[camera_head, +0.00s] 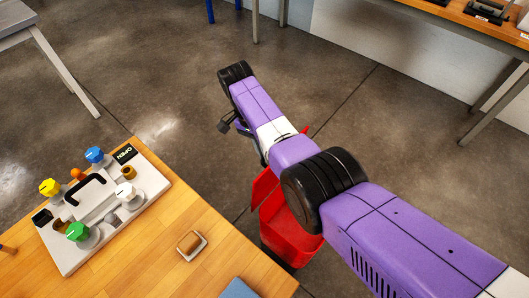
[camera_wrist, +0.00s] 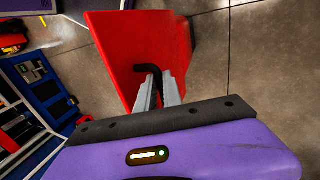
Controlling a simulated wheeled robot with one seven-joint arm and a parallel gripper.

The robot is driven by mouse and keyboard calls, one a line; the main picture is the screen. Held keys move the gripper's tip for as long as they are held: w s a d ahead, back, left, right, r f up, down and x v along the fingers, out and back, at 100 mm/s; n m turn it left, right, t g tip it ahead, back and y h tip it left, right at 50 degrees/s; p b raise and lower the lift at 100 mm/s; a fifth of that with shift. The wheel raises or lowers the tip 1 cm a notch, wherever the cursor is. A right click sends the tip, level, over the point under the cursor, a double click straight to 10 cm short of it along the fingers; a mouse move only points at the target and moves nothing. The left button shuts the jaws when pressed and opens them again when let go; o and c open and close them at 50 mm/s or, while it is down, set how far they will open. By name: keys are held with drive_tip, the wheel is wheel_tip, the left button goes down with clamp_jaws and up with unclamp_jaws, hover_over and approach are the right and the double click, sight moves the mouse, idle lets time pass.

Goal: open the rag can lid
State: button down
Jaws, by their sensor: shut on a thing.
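The red rag can (camera_head: 288,235) stands on the floor beside the wooden table, partly hidden behind my arm. In the wrist view the lid (camera_wrist: 115,50) is a flat red panel with a black bent handle (camera_wrist: 148,69). My gripper (camera_wrist: 158,76) is shut on that handle, one finger on each side. A red edge (camera_head: 304,130) shows past the arm, and the can's upper part looks tilted. How far the lid is raised I cannot tell.
The wooden table (camera_head: 215,270) holds a panel with coloured knobs (camera_head: 105,205) and a small dish (camera_head: 191,246). Blue trays with tools (camera_wrist: 40,85) show at left in the wrist view. Concrete floor (camera_head: 180,60) is clear beyond the arm; a bench (camera_head: 480,25) stands upper right.

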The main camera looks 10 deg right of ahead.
drive_tip(key=shift+s+f, duration=0.25)
drive_tip(key=shift+f, duration=0.1)
drive_tip(key=c, duration=1.5)
unclamp_jaws()
drive_tip(key=shift+w, duration=0.1)
drive_tip(key=shift+r, duration=0.2)
drive_tip(key=shift+w, duration=0.1)
drive_tip(key=shift+r, duration=0.2)
drive_tip(key=b+v, duration=0.1)
drive_tip(key=v, duration=0.6)
drive_tip(key=shift+w+a+r, duration=0.1)
drive_tip(key=shift+a, duration=0.05)
